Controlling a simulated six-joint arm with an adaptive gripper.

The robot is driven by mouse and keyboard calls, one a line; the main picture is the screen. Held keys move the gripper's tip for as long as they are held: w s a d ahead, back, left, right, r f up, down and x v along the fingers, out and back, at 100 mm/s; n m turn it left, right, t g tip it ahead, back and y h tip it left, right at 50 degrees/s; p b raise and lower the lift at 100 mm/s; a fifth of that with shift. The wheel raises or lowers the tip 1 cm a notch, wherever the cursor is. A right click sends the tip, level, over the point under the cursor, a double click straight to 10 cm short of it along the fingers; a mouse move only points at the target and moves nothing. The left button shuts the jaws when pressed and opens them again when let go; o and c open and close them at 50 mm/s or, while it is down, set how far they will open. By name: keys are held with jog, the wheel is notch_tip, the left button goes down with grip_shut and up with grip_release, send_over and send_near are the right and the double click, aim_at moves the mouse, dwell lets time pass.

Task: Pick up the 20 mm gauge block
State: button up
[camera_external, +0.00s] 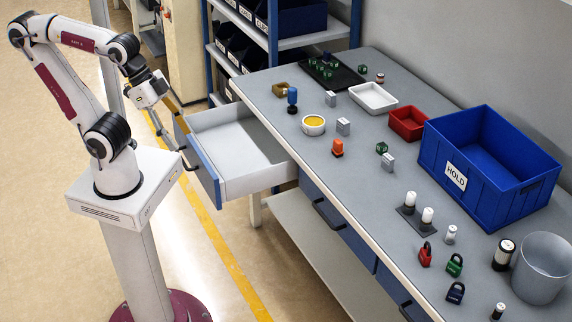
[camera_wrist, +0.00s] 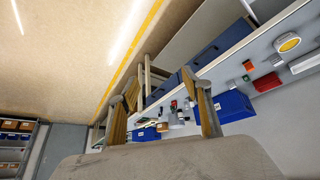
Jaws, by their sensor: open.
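Three small grey blocks that look like gauge blocks stand on the grey workbench in the external view. One is at the back (camera_external: 331,98), one is in the middle (camera_external: 343,127) and one is nearer the blue bin (camera_external: 388,162). Their size marks are too small to read, so I cannot tell which is 20 mm. My gripper (camera_external: 172,122) is left of the bench, near the open drawer's front and well apart from the blocks. In the wrist view, my gripper (camera_wrist: 160,92) has its two fingers spread with nothing between them. I cannot single out the blocks there.
An open drawer (camera_external: 240,181) juts from the bench towards my arm. The blue HOLD bin (camera_external: 447,176), red tray (camera_external: 398,126), white tray (camera_external: 361,104), yellow-topped round container (camera_external: 314,130), orange item (camera_external: 338,148) and green cube (camera_external: 381,148) stand around the blocks. Padlocks and cylinders occupy the near end.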

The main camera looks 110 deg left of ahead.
jog(key=w+a+r+n+t, duration=0.1)
jog(key=w+a+t, duration=0.1)
jog(key=w, duration=1.3)
jog(key=w+a+r+n+t, duration=0.2)
jog(key=w, duration=1.4)
jog(key=w+a+f+n+t+y, duration=0.1)
jog(key=w+a+f+y, duration=0.1)
jog(key=w+a+f, duration=0.4)
jog(key=w+a+f+n+y, duration=0.1)
jog(key=w+a+n+y, duration=0.1)
jog(key=w+a, duration=0.4)
jog(key=n+g+y, duration=0.2)
jog(key=n+y, duration=0.1)
jog(key=y, duration=0.3)
send_near(386, 160)
jog(key=shift+w+a+f, duration=0.1)
jog(key=shift+w+a, duration=0.25)
jog(key=shift+w, duration=0.2)
jog(key=shift+w+a+f, duration=0.15)
jog(key=shift+w+a, duration=0.2)
jog(key=shift+w, duration=0.15)
jog(key=shift+s+a+f+n, duration=0.15)
jog(key=shift+a+f+n, duration=0.15)
jog(key=shift+a+f, duration=0.15)
jog(key=shift+x, duration=1.3)
